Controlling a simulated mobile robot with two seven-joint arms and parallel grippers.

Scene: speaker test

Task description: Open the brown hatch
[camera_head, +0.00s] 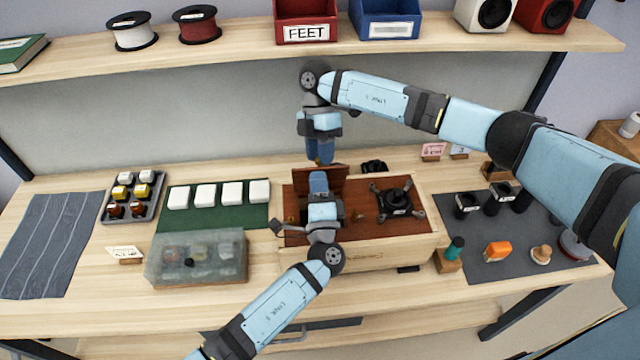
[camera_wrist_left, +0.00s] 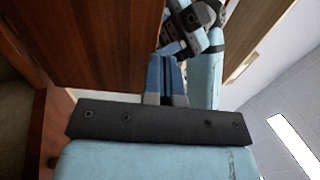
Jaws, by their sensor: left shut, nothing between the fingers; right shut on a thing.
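The brown hatch (camera_head: 337,183) stands raised at a tilt from the brown top of the pale wooden box (camera_head: 390,254). It also shows as a large wood panel in the left wrist view (camera_wrist_left: 100,40). My right gripper (camera_head: 320,158) reaches down from behind and is shut at the hatch's upper edge, by a small brass-coloured part. My left gripper (camera_head: 319,182) is shut and empty in front of the hatch, hiding part of it and of the opening. Its fingers show in the left wrist view (camera_wrist_left: 165,75); whether they touch the hatch I cannot tell.
A black four-armed part (camera_head: 395,199) sits on the box top, right of the hatch. A translucent case (camera_head: 197,272) and a green mat (camera_head: 215,218) with white blocks lie left. A grey mat (camera_head: 490,268) with pots lies right. A shelf (camera_head: 240,47) spans the back.

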